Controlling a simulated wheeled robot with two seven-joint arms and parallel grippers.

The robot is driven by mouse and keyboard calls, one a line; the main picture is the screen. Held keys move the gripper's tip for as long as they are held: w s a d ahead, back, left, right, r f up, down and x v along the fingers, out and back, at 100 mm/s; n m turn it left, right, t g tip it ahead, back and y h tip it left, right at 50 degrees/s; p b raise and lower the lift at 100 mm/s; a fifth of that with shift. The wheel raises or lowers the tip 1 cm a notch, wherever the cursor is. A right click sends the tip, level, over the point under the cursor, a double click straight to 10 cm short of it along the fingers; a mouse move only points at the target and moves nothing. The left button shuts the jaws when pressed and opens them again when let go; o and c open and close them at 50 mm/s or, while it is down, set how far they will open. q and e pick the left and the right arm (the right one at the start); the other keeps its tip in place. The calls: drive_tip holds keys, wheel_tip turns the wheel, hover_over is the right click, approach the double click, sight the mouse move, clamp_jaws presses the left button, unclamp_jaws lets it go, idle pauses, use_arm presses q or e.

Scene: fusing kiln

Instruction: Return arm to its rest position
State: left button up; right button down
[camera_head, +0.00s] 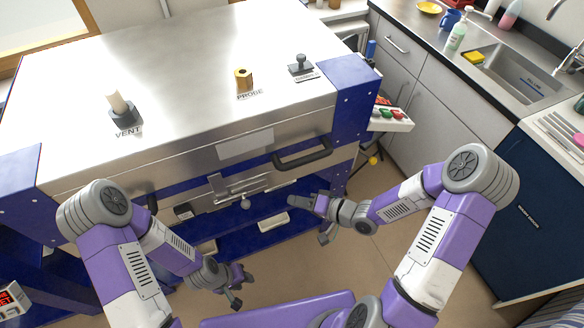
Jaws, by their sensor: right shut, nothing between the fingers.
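My right arm (440,225) comes in from the right, bent at its elbow. Its gripper (295,201) is shut and empty in front of the kiln's front face, below the dark bar handle (303,157) and right of the latch (238,194). I cannot tell if it touches the kiln. My left arm (125,260) is bent at the lower left. Its gripper (241,288) hangs low over the floor, apart from the kiln, with its fingers spread and nothing between them. The kiln (185,75) has its metal lid down.
The lid carries a vent plug (120,107), a probe fitting (243,79) and a damper knob (300,65). A box with red and green buttons (390,117) juts from the kiln's right side. A sink counter (412,30) stands right. Tan floor (395,160) is open between them.

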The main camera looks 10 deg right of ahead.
drive_tip(key=s+a+f+g+h, duration=0.1)
drive_tip(key=s+f+g+h, duration=0.6)
drive_tip(key=s+f, duration=0.7)
wheel_tip(320, 180, down, 4)
drive_tip(key=shift+s+r+n+g, duration=0.15)
drive_tip(key=shift+s+n+g, duration=0.25)
drive_tip(key=shift+g, duration=0.1)
